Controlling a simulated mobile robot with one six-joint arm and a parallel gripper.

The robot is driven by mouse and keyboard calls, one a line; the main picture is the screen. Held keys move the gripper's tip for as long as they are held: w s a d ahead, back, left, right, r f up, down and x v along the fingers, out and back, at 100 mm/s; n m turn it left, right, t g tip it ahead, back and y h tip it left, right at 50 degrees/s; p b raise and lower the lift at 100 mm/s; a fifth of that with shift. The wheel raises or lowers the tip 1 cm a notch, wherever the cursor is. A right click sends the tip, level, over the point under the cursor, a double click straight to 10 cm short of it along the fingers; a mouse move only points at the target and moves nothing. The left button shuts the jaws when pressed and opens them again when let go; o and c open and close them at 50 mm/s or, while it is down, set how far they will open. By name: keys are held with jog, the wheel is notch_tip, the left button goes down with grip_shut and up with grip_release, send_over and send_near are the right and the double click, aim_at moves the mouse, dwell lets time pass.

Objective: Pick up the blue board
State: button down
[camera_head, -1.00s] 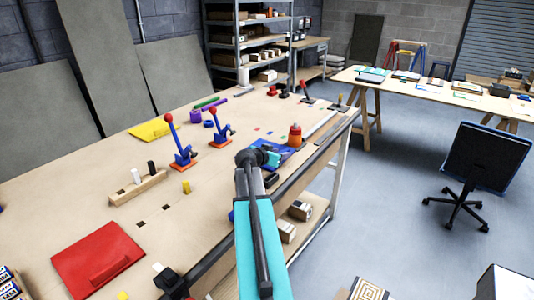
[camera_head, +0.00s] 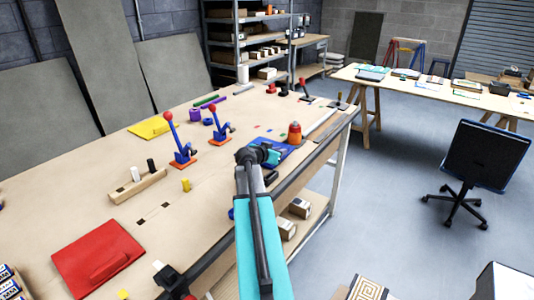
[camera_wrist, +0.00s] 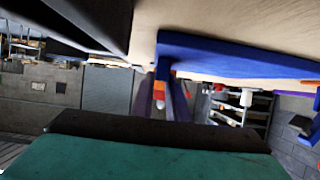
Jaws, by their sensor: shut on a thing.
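The blue board (camera_head: 287,151) is at the right-hand front edge of the long workbench, partly hidden behind my arm. My gripper (camera_head: 272,157) is at the board's near side. In the wrist view, the blue board (camera_wrist: 225,52) spans the upper right, with a narrow blue part reaching down to the fingers. My gripper (camera_wrist: 166,92) is shut on that part. The wrist view is close and partly blocked, so I cannot tell whether the board is clear of the bench top.
A red board (camera_head: 97,258), a yellow board (camera_head: 152,127) and two blue clamps with red knobs (camera_head: 181,150) are on the workbench (camera_head: 200,205). A chair (camera_head: 480,160) stands on the right.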

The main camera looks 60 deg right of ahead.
jog(key=shift+r, duration=0.15)
notch_tip(320, 180, up, 10)
jog(key=b, duration=0.2)
jog(key=shift+b, duration=0.3)
dwell(0.5)
